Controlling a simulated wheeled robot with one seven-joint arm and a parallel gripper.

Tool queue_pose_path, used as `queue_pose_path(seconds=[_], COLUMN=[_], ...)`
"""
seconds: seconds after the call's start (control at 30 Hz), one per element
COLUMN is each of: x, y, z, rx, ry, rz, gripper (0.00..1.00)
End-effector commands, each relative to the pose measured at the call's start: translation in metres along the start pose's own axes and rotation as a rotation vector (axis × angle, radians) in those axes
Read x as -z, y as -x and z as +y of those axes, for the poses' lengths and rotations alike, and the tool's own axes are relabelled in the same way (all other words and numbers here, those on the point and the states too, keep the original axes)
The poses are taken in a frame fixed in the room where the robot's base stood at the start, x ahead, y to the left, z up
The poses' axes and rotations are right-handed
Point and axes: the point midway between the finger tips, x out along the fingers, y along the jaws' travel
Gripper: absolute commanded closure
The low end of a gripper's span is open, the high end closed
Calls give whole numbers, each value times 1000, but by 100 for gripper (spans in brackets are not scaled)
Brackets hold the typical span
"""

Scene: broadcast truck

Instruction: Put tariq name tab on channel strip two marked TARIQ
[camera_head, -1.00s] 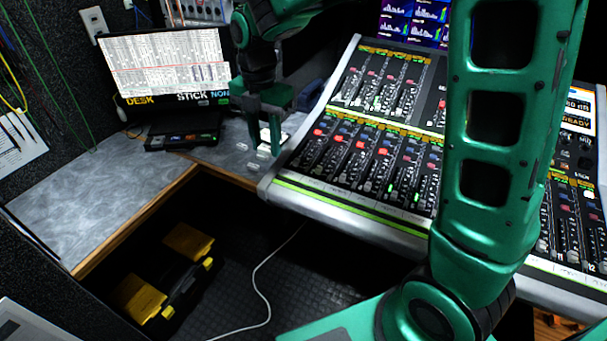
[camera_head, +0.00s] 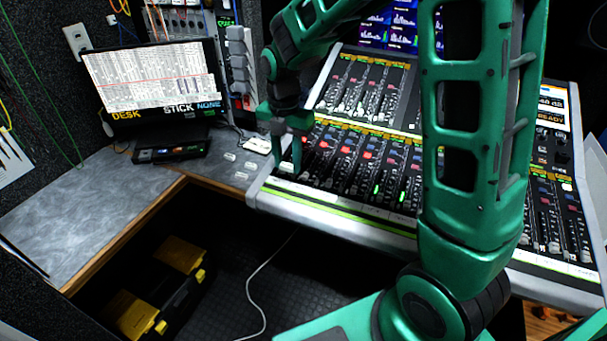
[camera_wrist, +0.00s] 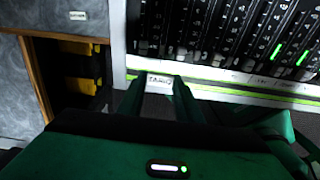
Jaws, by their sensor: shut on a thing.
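A small white name tab (camera_wrist: 159,80) with dark lettering, which looks like TARIQ, is held between the fingertips of my gripper (camera_wrist: 158,87) in the wrist view. The gripper is shut on it over the front edge of the mixing console (camera_wrist: 118,45), near its left end. The white label strip (camera_wrist: 255,86) runs along the console front. The spot under the tab is hidden by tab and fingers.
Several other small white tabs (camera_head: 250,166) lie on the grey desk (camera_head: 110,200) left of the console; one tab (camera_wrist: 78,15) shows in the wrist view. A monitor (camera_head: 155,85) stands behind. A black and yellow case (camera_head: 160,290) sits below the desk gap.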

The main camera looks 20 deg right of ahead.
Motion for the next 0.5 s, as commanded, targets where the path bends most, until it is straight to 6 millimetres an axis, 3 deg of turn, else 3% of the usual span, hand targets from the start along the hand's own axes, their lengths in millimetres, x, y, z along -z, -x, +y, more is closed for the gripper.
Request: queue_pose_path(seconds=[0.2,0.33,0.5], x=[-13,-14,-13], y=[-15,-22,-46], z=[-22,-24,-25], rx=[0,1,3], ry=[0,1,1], rz=[0,1,2], gripper=[92,92,92])
